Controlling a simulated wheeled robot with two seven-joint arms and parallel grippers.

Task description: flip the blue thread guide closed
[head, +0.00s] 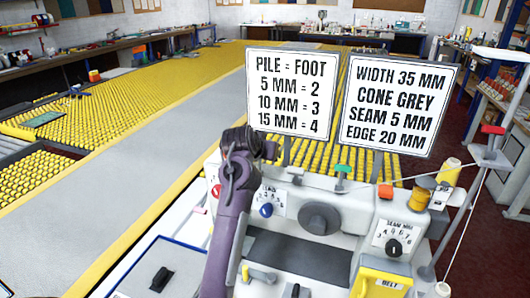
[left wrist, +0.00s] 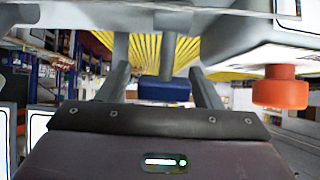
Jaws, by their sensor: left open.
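My left gripper (head: 256,146) is at the back of the white sewing machine (head: 345,215), below the left sign in the head view. In the left wrist view the left gripper (left wrist: 165,80) is open, with a finger on each side of a blue block (left wrist: 166,90) on a grey stem. This looks like the blue thread guide; contact with the fingers cannot be told. In the head view the gripper appears to hide it. The orange one also shows in the left wrist view (left wrist: 280,88).
Two signs (head: 293,92) (head: 400,103) rise close behind the gripper. A blue knob (head: 266,210) and a dark dial (head: 319,219) are on the machine front. A thread stand (head: 490,155) and yellow cone (head: 450,172) are at the right. A yellow roller table (head: 180,85) lies behind.

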